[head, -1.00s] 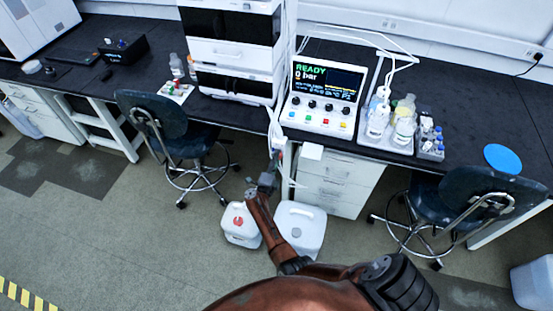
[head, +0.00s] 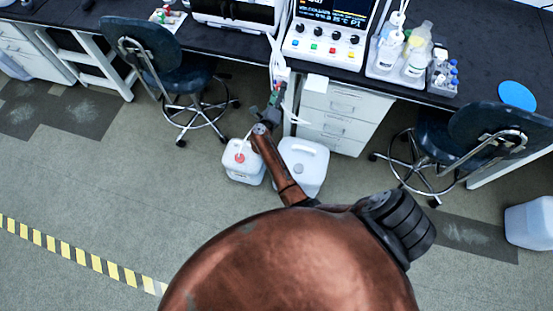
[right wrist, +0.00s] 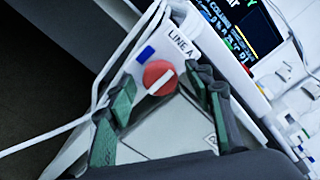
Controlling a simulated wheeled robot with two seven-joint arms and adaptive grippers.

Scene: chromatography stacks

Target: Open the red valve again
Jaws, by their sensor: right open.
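The red valve (right wrist: 159,76) is a round red knob with a white bar across it, in the right wrist view. The bar slants from lower left to upper right. The valve sits on a pale panel labelled LINE A (right wrist: 181,45), with a blue mark (right wrist: 146,53) at its upper left. My right gripper (right wrist: 161,88) is open, its green-padded fingers on either side of the knob. I cannot tell whether they touch it. In the head view my right gripper (head: 275,98) is at the bench front and largely hides the valve. My left gripper is not in view.
An instrument with a screen and coloured buttons (head: 322,42) stands on the bench behind. Two white jugs (head: 244,161) (head: 303,165) stand on the floor below. Chairs (head: 150,45) (head: 480,135) stand at both sides. White tubes (right wrist: 95,75) run close to the left finger.

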